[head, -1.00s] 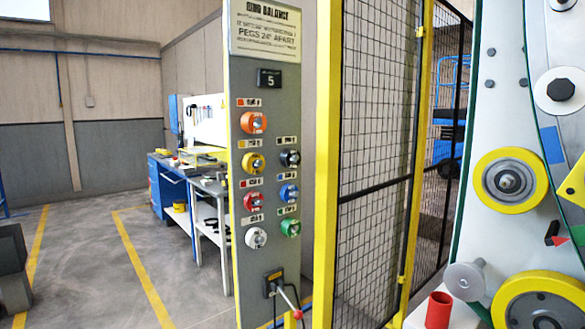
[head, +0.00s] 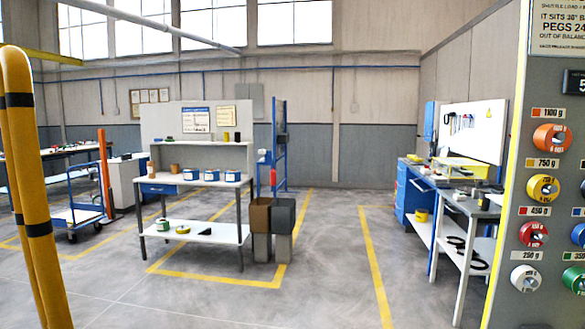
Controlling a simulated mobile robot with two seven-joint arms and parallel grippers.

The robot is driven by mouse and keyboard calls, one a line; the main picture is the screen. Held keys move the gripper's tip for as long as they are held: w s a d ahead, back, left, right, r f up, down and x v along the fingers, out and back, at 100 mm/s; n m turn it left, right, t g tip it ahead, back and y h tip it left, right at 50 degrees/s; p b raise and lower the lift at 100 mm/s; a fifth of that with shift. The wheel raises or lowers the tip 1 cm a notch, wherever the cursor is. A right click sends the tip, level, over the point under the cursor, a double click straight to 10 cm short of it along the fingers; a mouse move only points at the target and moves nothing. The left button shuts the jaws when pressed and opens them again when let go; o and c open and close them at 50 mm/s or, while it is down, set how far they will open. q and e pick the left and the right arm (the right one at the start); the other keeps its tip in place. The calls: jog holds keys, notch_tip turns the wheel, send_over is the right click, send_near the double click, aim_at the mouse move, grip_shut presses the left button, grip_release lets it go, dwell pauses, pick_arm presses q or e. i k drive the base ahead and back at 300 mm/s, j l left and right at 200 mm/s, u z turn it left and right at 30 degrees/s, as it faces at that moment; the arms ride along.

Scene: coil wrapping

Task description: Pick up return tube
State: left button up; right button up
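I see nothing in the head view that I can surely tell is the return tube. Neither of my grippers is in view. Small items stand on a workbench (head: 215,184) left of the middle, among them a brown roll-like piece (head: 175,169) and several blue-and-white boxes (head: 211,175). They are too small to tell more. A green roll (head: 163,225) and a yellow roll (head: 183,229) lie on its lower shelf.
A grey panel (head: 545,90) with coloured weights on pegs stands close at right. A yellow post (head: 30,190) stands close at left. Brown and grey bins (head: 271,215) sit beside the workbench. A blue bench (head: 418,195) stands at right. The middle floor (head: 320,270) is clear.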

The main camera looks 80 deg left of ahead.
aim_at(151, 165)
jog(key=u, duration=3.6)
jog(key=i+j, duration=0.1)
jog(key=i, duration=2.2)
jog(key=i+j, duration=0.1)
jog(key=i, duration=2.2)
jog(key=i+j, duration=0.15)
jog(key=i, duration=2.15)
